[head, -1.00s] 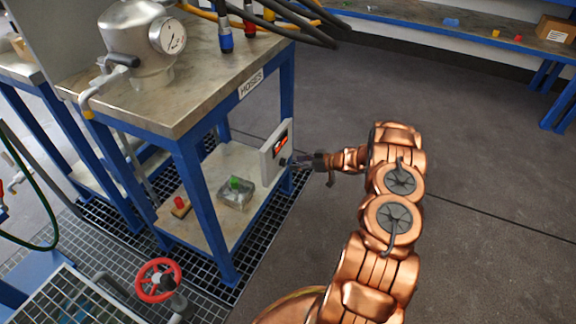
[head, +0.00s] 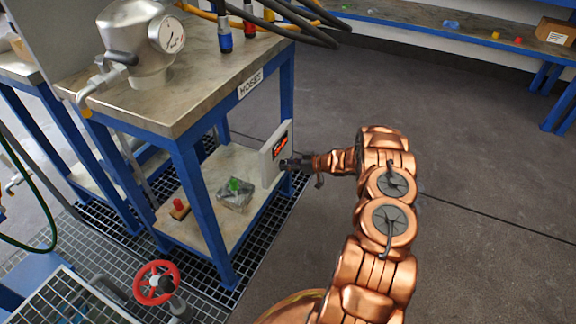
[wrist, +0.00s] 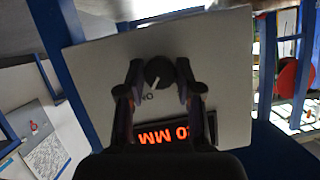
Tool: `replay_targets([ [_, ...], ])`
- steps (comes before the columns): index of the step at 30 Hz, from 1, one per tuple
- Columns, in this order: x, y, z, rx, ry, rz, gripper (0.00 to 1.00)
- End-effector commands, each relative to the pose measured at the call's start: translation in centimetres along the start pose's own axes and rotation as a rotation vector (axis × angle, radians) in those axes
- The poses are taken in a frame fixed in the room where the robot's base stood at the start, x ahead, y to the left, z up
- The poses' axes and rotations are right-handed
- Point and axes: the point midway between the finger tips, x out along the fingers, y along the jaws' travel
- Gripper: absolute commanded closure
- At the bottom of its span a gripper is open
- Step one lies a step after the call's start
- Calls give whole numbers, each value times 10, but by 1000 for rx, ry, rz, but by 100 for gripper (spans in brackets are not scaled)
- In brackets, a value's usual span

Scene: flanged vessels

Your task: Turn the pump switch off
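The pump switch is a round black knob (wrist: 160,72) on a pale control panel (wrist: 222,60), seen in the wrist view. A white pointer mark on the knob points down-left, towards a small label that looks like "ON". In the head view the panel (head: 270,158) stands upright at the right end of the bench's lower shelf; the knob is hidden there by my gripper. My gripper (head: 284,164) is at the panel's face. In the wrist view my gripper (wrist: 160,78) is open, one finger on each side of the knob, with small gaps visible.
An orange lit display (wrist: 165,134) sits on the panel beside the knob, upside down in the wrist view. A blue-legged bench (head: 200,190) holds a steel vessel (head: 140,40) with a gauge. A red handwheel (head: 156,282) stands in front. Floor at right is clear.

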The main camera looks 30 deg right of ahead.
Motion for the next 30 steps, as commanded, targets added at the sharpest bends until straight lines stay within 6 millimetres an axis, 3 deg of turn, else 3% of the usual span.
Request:
replay_targets([
  [9, 0, 0, 0, 0, 0, -1, 100],
  [20, 0, -1, -1, -56, 0, 22, 100],
  [30, 0, -3, 1, -271, -4, 112, 100],
])
